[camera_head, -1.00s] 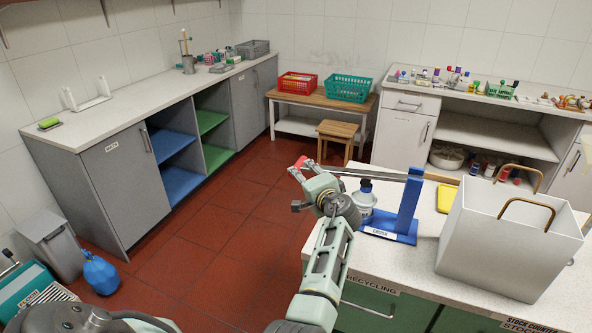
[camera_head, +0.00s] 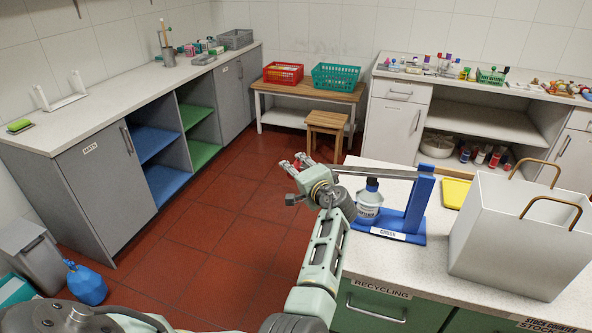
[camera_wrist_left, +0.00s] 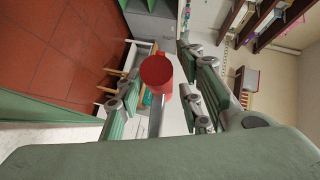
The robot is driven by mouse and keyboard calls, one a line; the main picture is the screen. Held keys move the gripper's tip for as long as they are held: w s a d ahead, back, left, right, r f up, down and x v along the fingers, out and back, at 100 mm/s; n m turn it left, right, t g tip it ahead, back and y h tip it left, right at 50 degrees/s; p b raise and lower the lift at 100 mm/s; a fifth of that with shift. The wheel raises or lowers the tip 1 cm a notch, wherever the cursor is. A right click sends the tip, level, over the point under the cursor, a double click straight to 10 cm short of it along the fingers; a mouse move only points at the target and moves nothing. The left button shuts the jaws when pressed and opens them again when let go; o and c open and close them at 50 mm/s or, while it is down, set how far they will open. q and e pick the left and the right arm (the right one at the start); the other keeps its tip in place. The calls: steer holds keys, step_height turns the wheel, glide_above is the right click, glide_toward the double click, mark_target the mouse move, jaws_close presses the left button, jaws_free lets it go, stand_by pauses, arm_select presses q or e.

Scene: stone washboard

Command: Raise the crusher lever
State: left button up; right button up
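The crusher is a blue stand (camera_head: 418,205) with a label reading "CRUSH" on its base, on the right-hand worktop. Its grey lever (camera_head: 375,173) runs left from the upright, nearly level, above a white bottle with a blue cap (camera_head: 368,203). My left gripper (camera_head: 297,165) is at the lever's free left end, with its fingers apart. In the left wrist view, the lever's round red knob (camera_wrist_left: 157,72) lies between the open fingers; contact cannot be told. The gripper mostly hides the knob in the head view. My right gripper is not in view.
A white bin with brown handles (camera_head: 515,235) stands right of the crusher, with a yellow tray (camera_head: 456,193) behind. A wooden stool (camera_head: 327,130) and a bench with red (camera_head: 283,74) and green baskets (camera_head: 338,77) are farther back.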

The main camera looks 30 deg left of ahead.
arm_select(q)
steer(key=shift+a, duration=0.1)
steer(key=shift+c, duration=0.9)
steer(key=shift+a+f, duration=0.15)
steer(key=shift+c, duration=0.9)
steer(key=c, duration=0.4)
jaws_close()
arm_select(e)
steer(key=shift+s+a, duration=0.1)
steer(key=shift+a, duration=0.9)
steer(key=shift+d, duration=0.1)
